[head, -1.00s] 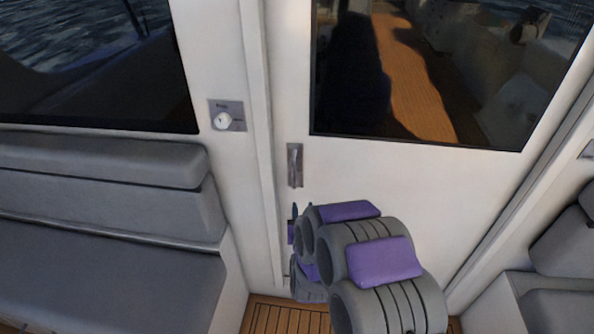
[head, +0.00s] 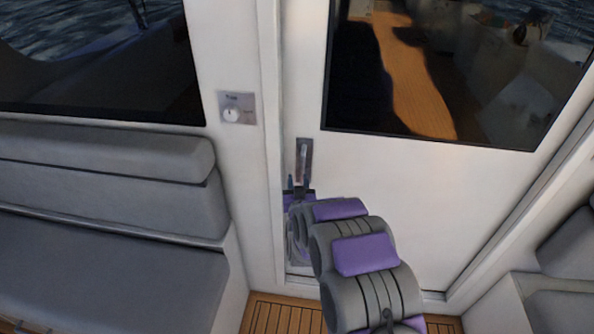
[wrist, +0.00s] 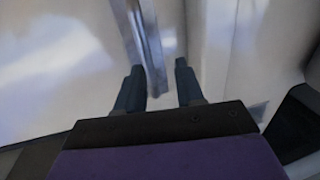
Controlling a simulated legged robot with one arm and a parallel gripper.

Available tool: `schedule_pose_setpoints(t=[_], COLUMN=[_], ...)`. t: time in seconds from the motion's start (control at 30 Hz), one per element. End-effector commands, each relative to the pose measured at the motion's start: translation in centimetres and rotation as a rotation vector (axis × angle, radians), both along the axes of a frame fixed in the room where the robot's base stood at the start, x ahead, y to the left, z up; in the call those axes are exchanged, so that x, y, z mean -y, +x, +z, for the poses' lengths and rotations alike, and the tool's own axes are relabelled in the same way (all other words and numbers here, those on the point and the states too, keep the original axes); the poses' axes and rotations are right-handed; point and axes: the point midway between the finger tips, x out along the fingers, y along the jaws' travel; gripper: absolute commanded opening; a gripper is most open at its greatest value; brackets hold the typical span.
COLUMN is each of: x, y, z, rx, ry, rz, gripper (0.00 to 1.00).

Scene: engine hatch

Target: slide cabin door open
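The white cabin door (head: 420,210) has a dark window in its upper part and a small metal handle (head: 304,157) near its left edge. The door looks shut against the left frame. My gripper (head: 298,183) points up just below the handle in the head view. In the wrist view, the two dark fingers of my gripper (wrist: 158,82) are apart. The handle (wrist: 146,45) runs down between them, nearer the left finger. I cannot tell whether either finger touches it.
A grey cushioned seat (head: 100,240) stands left of the door, and another grey seat (head: 562,255) is at the right. A panel with a round knob (head: 237,108) is on the wall left of the door. The wooden floor (head: 285,314) shows below.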

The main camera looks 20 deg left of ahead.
Motion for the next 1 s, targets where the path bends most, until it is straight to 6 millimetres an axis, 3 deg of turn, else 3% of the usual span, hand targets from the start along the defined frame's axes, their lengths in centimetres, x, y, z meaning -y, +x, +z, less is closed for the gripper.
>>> schedule_pose_setpoints(t=[0.17,0.43,0.63,0.93,1.0], x=[0.0,-2.2,-2.8,-2.1,-2.1], y=[2.3,5.1,5.9,5.9,5.9], z=[0.2,0.0,-0.2,0.3,0.3], rx=[-0.001,0.003,-0.001,0.001,0.000], ry=[0.009,0.001,-0.003,0.006,0.005], rz=[-0.002,-0.002,-0.001,-0.001,-0.001], gripper=[0.37,0.37,0.37,0.37,0.31])
